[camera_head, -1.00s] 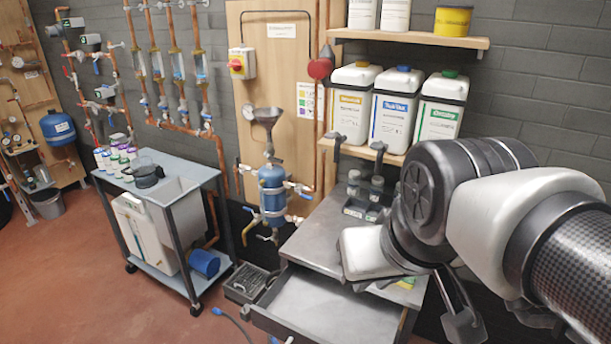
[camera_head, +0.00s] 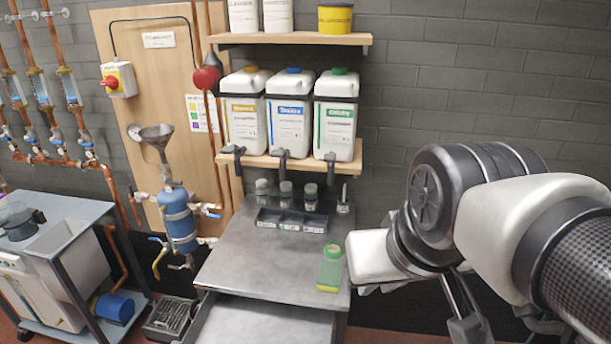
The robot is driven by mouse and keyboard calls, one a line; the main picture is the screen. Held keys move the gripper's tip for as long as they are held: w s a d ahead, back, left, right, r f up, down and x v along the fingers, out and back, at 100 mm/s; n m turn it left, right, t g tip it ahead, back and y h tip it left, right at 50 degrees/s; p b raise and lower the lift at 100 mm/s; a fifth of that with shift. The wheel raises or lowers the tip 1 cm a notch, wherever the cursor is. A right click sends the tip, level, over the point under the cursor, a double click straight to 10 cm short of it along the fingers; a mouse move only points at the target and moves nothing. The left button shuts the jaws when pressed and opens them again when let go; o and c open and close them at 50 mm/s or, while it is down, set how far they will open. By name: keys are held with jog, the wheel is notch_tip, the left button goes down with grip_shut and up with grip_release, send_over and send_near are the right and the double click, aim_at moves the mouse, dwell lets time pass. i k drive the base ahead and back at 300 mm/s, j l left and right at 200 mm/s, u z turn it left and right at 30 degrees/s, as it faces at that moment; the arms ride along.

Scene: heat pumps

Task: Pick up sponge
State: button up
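A small green and yellow sponge (camera_head: 329,276) lies on the right part of the grey metal worktop (camera_head: 245,262), near its right edge. A round green and clear item (camera_head: 333,251) sits directly behind it; I cannot tell exactly what it is. My arm reaches in from the right. My gripper (camera_head: 470,325) points down at the lower right, to the right of the worktop and apart from the sponge. Its fingers are partly cut off and dark, so I cannot tell how wide they stand or whether they are open.
A dark tray (camera_head: 292,221) with compartments and several small jars (camera_head: 285,193) stand at the worktop's back. An open drawer (camera_head: 262,322) juts out in front. Shelves with jugs (camera_head: 288,113) hang above. A cart (camera_head: 60,245) stands left. The worktop's middle is clear.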

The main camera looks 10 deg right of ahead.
aim_at(328, 280)
jog(key=i+u, duration=0.1)
jog(key=u, duration=0.2)
jog(key=i+l+u, duration=0.1)
jog(key=u, duration=0.25)
jog(key=l+u, duration=0.1)
jog(key=l, duration=1.65)
